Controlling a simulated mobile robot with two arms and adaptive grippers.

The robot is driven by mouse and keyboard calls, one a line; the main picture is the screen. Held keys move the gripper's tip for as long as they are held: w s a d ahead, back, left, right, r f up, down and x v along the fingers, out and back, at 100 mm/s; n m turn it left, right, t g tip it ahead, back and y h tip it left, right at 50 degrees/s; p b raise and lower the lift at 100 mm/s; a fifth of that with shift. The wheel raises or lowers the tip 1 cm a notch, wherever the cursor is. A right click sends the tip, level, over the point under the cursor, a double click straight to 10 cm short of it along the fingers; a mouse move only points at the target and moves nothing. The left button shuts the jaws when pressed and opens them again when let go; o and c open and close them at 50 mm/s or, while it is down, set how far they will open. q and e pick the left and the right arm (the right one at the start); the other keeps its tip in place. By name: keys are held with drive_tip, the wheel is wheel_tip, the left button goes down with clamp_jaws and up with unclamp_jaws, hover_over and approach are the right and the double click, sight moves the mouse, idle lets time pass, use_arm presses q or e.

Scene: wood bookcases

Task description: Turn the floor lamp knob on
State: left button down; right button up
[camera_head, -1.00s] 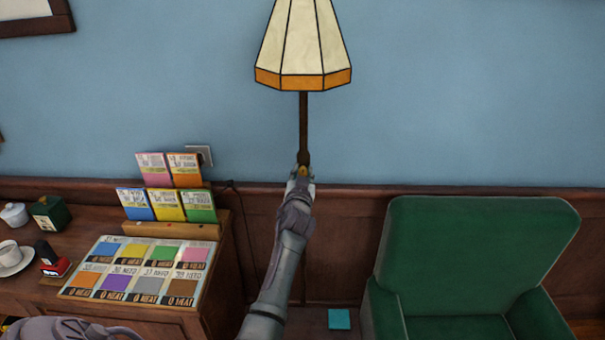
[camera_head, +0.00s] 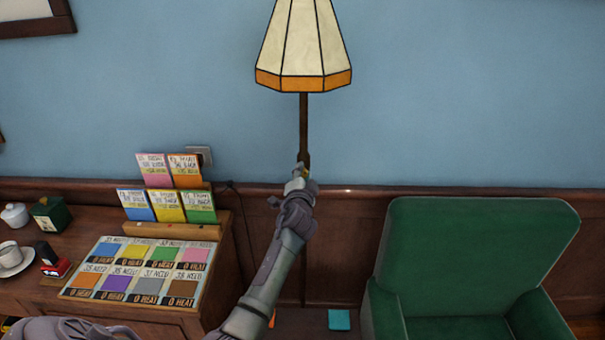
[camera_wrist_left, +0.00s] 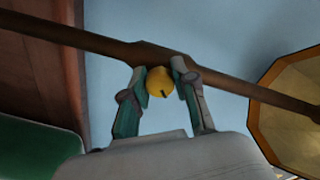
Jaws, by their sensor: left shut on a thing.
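The floor lamp has a cream panelled shade (camera_head: 303,45) with an orange rim and a thin dark pole (camera_head: 303,120) in front of the blue wall. My left gripper (camera_head: 302,171) is at the pole, well below the shade. In the left wrist view, the round yellow knob (camera_wrist_left: 160,82) with a dark slot sits on a thicker part of the pole (camera_wrist_left: 95,42). The left gripper (camera_wrist_left: 159,76) is shut on the knob, one finger on each side. The shade's underside (camera_wrist_left: 285,125) shows at the right there. My right gripper is not in view.
A green armchair (camera_head: 475,250) stands to the right of the pole. A wooden desk (camera_head: 190,322) on the left holds coloured cards (camera_head: 140,270), a cup (camera_head: 10,255) and small boxes. A blue square (camera_head: 339,319) lies low between desk and chair.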

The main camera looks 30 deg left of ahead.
use_arm(q)
drive_tip(key=m+p, duration=0.1)
drive_tip(key=m, duration=0.3)
drive_tip(key=shift+m, duration=0.3)
drive_tip(key=shift+m+p, duration=0.45)
drive_tip(key=shift+m, duration=1.35)
drive_tip(key=c, duration=0.9)
unclamp_jaws()
drive_tip(key=shift+y, duration=0.3)
drive_tip(key=shift+s+d, duration=0.1)
drive_tip(key=v, duration=1.1)
drive_tip(key=shift+s+d, duration=0.15)
drive_tip(key=shift+s, duration=0.15)
drive_tip(key=shift+r, duration=0.1)
